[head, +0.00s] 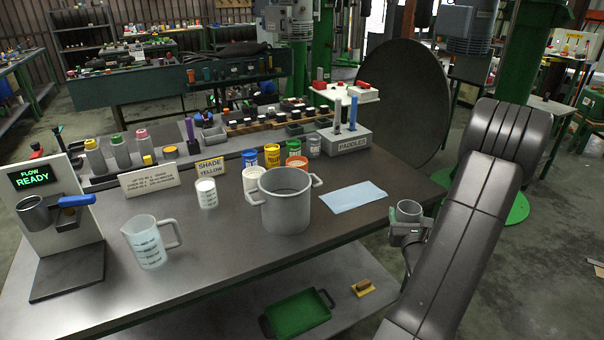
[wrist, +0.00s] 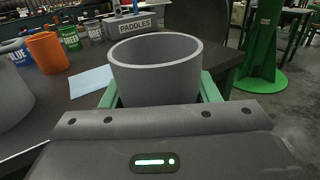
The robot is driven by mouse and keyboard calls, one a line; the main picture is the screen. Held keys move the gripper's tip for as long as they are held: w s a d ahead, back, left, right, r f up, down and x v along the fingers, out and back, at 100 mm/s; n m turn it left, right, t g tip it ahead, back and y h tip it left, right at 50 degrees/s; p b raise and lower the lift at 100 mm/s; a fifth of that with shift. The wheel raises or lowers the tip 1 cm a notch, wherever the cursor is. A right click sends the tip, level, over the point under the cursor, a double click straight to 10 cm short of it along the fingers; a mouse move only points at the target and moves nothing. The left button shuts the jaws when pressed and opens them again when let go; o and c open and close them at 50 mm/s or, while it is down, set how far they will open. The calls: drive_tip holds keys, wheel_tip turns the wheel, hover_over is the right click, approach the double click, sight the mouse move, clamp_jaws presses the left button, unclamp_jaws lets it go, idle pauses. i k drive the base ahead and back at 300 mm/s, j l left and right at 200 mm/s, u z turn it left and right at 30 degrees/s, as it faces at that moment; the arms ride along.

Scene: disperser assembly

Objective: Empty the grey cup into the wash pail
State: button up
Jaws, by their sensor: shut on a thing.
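The grey cup (head: 409,209) is in my gripper (head: 404,230), off the right end of the bench in the head view. In the wrist view the cup (wrist: 155,80) stands upright between my green fingers, which are shut on it. Its rim and part of its inner wall show; its bottom and any contents are hidden. A large grey two-handled pot (head: 285,206) stands on the bench left of my gripper. I cannot tell whether this is the wash pail; no pail is labelled as such. The pot shows partly at the wrist view's left edge (wrist: 14,92).
A blue cloth (head: 353,196) lies between the pot and my gripper. The paddles block (head: 345,139) and small coloured tins stand behind. A clear measuring jug (head: 149,243) and flow stand (head: 68,262) are left. A green tray (head: 298,312) lies on the lower shelf.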

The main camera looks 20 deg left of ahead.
sight(284, 202)
drive_tip(key=i+l, duration=0.65)
drive_tip(key=i, duration=0.15)
drive_tip(key=i+l, duration=0.65)
drive_tip(key=i, duration=0.15)
drive_tip(key=i+l+u, duration=0.25)
drive_tip(key=i+l, duration=0.35)
drive_tip(key=u, duration=1.55)
